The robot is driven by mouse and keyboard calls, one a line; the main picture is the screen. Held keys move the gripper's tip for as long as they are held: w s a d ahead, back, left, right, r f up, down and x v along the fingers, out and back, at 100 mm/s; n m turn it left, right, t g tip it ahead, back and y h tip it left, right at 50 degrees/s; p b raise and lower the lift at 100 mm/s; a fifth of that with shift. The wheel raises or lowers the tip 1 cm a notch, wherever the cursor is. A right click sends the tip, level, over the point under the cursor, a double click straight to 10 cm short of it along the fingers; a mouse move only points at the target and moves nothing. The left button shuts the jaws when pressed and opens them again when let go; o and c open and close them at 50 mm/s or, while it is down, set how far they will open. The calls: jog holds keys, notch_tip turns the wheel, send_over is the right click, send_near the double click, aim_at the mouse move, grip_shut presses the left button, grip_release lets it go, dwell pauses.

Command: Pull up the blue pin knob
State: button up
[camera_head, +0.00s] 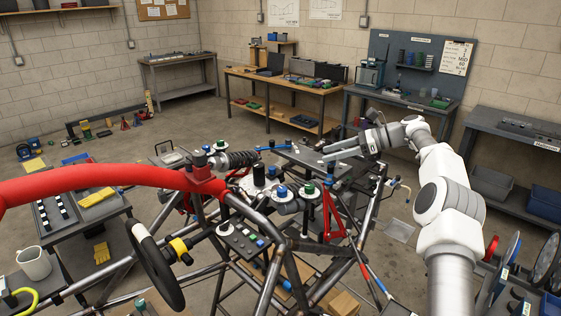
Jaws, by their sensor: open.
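A blue knob (282,190) with a pale collar stands upright near the middle of the tube chassis (265,285). A similar green-topped knob (308,188) stands just to its right. My gripper (326,153) comes in from the right, with its fingers pointing left. It is open and looks empty. In the picture it is above and to the right of the blue knob, apart from it. The foot of the blue knob is too small to make out clearly.
A thick red tube (95,183) crosses from the left. A coil-over shock (235,159) lies behind the knobs. A steering wheel (155,265) and a small switch box (243,240) are in front. Workbenches line the back wall, including one with a pegboard (405,65).

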aim_at(278, 174)
jog(key=p+x, duration=0.1)
jog(key=x, duration=1.6)
jog(key=shift+a+p, duration=0.15)
jog(key=shift+p, duration=0.25)
grip_shut()
dwell(0.6)
